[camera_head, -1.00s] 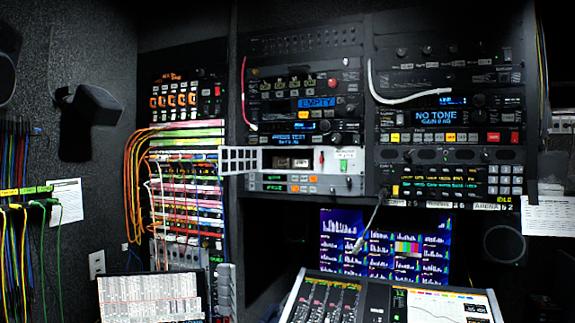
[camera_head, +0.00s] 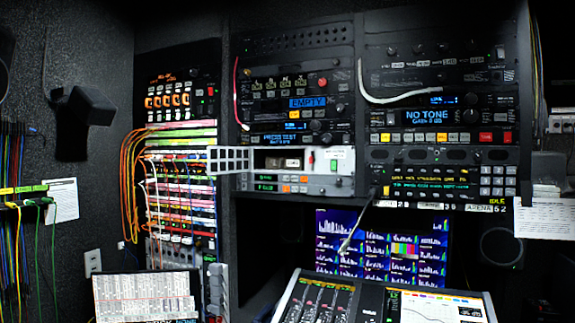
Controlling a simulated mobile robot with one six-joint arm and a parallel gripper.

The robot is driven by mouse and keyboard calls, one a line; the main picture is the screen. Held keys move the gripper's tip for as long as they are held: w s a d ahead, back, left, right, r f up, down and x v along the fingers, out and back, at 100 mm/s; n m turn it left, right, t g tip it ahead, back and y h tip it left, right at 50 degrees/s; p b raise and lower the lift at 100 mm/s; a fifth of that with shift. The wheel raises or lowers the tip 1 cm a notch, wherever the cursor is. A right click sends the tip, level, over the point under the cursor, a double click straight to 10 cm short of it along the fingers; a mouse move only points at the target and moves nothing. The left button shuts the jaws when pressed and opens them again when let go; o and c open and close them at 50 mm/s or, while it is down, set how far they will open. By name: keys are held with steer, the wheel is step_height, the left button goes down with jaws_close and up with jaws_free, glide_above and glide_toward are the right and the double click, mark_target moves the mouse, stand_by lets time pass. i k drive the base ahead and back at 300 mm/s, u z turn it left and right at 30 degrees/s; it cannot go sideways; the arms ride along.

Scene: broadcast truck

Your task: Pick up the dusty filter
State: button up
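I cannot make out the dusty filter for certain. A white rack unit (camera_head: 343,162) in the middle rack has its perforated front door (camera_head: 231,160) swung open to the left. Inside its opening are small dark brownish shapes (camera_head: 275,162), too small to identify. A red item (camera_head: 312,158) and a green-marked label (camera_head: 335,153) sit at the right of the opening. My gripper is not in this view.
A mixing console (camera_head: 330,298) and a lit monitor wall (camera_head: 345,225) stand below the racks. A thin gooseneck (camera_head: 356,228) rises in front of the monitors. Coloured patch cables (camera_head: 133,170) hang left of the rack. A printed sheet (camera_head: 145,295) is at lower left.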

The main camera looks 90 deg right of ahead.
mark_target(288, 163)
steer(key=z, duration=0.05)
steer(key=k, duration=2.55)
steer(key=z, duration=0.95)
steer(key=i, duration=0.95)
steer(key=u, duration=0.1)
